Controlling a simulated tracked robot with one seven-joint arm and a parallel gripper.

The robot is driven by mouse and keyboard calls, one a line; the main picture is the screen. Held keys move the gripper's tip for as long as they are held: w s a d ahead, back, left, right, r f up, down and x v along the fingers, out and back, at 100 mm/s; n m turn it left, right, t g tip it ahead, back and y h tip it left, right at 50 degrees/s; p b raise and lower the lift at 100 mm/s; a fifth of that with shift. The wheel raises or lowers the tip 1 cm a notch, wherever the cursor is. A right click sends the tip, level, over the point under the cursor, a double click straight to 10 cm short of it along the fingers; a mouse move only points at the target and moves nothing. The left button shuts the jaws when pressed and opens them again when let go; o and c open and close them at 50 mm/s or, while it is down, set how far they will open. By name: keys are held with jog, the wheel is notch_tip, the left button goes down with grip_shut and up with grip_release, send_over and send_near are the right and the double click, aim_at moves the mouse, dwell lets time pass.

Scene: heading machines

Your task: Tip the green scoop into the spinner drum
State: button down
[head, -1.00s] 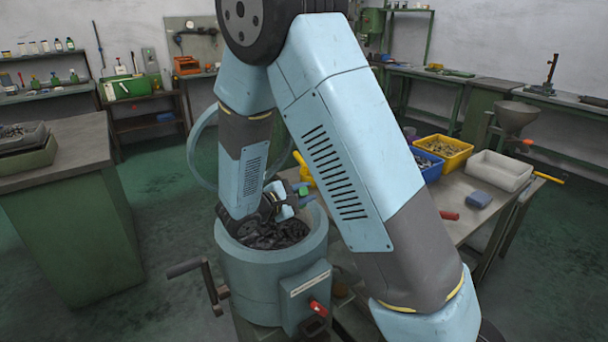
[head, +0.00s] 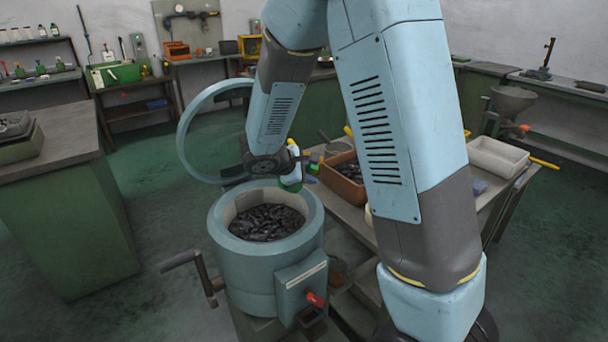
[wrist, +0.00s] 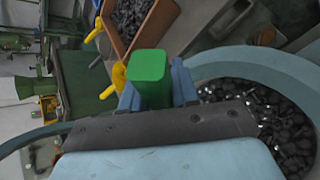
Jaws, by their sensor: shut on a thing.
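The spinner drum (head: 262,275) is a blue-grey open-topped tub in the lower middle of the head view. Dark metal pieces (head: 266,222) lie inside it. My gripper (head: 296,168) is above and just behind the drum's far rim, on the right. In the wrist view its blue fingers are shut on a green block-like part of the green scoop (wrist: 150,78). The rest of the scoop is hidden, so its tilt and contents cannot be told. The drum's rim (wrist: 245,62) curves past on the right of the wrist view.
A round hoop-like lid (head: 183,135) stands raised behind the drum. A crank handle (head: 205,272) sticks out at its left. A brown bin of dark pieces (head: 344,190) and a white tray (head: 497,158) stand on the bench at right. A green cabinet (head: 65,220) stands at left.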

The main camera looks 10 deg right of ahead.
jog(key=y, duration=0.1)
jog(key=d+f+g+y, duration=0.1)
jog(key=y, duration=0.1)
jog(key=f+g+y, duration=0.1)
jog(key=shift+w+d+m+y, duration=0.3)
jog(key=shift+w+d, duration=0.05)
jog(key=shift+d, duration=0.05)
jog(key=shift+d+r+g+y, duration=0.1)
jog(key=shift+r+g+y, duration=0.15)
jog(key=shift+y, duration=0.35)
jog(key=shift+r+g+y, duration=0.15)
jog(key=shift+g+y, duration=0.1)
jog(key=shift+y, duration=0.35)
